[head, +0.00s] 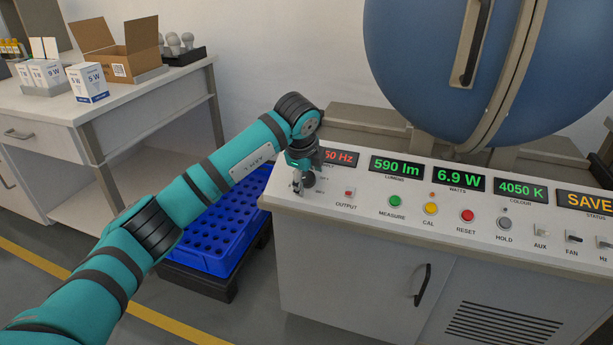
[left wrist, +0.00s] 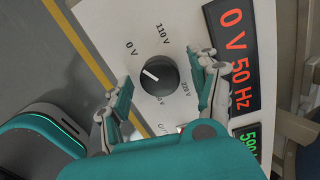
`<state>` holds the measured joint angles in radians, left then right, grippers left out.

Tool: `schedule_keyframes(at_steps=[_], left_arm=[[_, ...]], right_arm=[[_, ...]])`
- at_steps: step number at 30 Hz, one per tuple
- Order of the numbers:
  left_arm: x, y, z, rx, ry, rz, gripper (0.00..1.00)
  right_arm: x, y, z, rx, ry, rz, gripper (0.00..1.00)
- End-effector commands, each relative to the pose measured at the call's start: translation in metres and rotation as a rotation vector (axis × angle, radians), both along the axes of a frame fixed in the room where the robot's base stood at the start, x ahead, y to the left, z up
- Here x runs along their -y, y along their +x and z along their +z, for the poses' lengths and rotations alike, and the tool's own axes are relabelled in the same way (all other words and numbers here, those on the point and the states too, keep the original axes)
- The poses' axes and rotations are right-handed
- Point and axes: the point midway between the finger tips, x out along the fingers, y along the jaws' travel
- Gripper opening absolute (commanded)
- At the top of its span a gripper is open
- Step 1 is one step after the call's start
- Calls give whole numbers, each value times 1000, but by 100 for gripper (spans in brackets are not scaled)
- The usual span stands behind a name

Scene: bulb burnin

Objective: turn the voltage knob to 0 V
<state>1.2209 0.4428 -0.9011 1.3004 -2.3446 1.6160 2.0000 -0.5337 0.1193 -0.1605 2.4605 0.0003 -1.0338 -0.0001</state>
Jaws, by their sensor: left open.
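The voltage knob (left wrist: 159,74) is a round black dial on the white console panel. Its white pointer line faces roughly toward the printed 0 V mark (left wrist: 131,47). The red display (left wrist: 236,58) beside it reads 0 V 50 Hz in the left wrist view. My left gripper (left wrist: 166,76) is open, with one finger on each side of the knob and a gap visible at both sides. In the head view my left gripper (head: 297,184) is at the console's left end and partly hides the knob (head: 309,180). My right gripper is not in view.
The console (head: 330,200) carries an output button (head: 349,192), several coloured buttons and small switches to the right. A bench with an open cardboard box (head: 118,50) is at the back left.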

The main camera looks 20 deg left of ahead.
Motion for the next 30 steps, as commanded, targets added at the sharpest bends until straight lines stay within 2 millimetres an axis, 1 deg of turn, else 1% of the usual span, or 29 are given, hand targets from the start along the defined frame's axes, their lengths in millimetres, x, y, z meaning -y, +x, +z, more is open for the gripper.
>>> schedule_keyframes(at_steps=[5, 12, 18, 23, 30], left_arm=[[1, -7, 19, 5, -2, -1, 63], [3, -29, 65, 6, -1, 0, 63], [5, -44, 95, 2, -2, 0, 63], [5, -50, 106, 1, -1, 1, 63], [5, -51, 108, 0, 0, 1, 63]], right_arm=[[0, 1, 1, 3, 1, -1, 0], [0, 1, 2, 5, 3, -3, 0], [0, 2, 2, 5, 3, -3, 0], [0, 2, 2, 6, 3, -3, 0], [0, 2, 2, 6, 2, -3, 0]])
